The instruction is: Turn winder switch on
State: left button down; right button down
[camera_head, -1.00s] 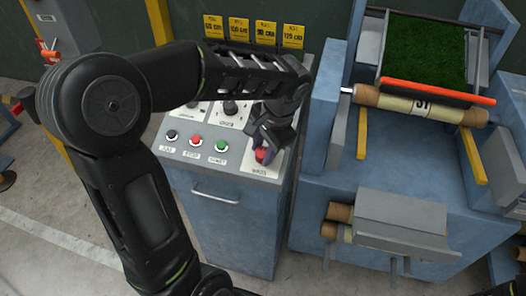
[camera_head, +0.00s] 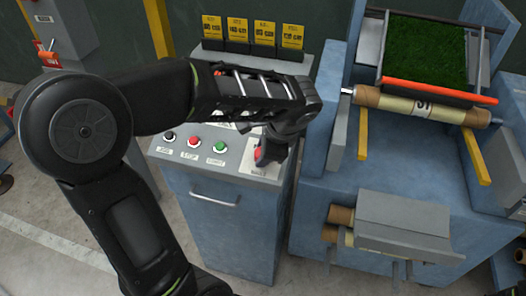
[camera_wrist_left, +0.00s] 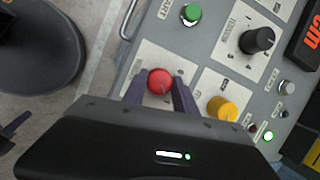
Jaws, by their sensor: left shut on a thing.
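The control panel has a round red knob at its front right corner, which I take as the winder switch (camera_head: 258,153); its label is too small to read surely. In the left wrist view the red knob (camera_wrist_left: 160,79) sits between the two purple-grey fingers of my left gripper (camera_wrist_left: 160,88). The fingers are shut on the knob from both sides. In the head view my left gripper (camera_head: 264,154) reaches down to the panel and partly hides the knob. My right gripper is not in view.
Black, red and green (camera_head: 220,147) buttons line the panel's front edge. A yellow knob (camera_wrist_left: 222,108), a black knob (camera_wrist_left: 257,40) and a lit green lamp (camera_wrist_left: 268,135) are near the gripper.

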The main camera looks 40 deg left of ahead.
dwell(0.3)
pick_arm(q)
jog(key=c, duration=1)
grip_release()
jog(key=shift+r, duration=0.1)
jog(key=v, duration=0.7)
jog(key=shift+r, duration=0.3)
jog(key=shift+d, duration=0.2)
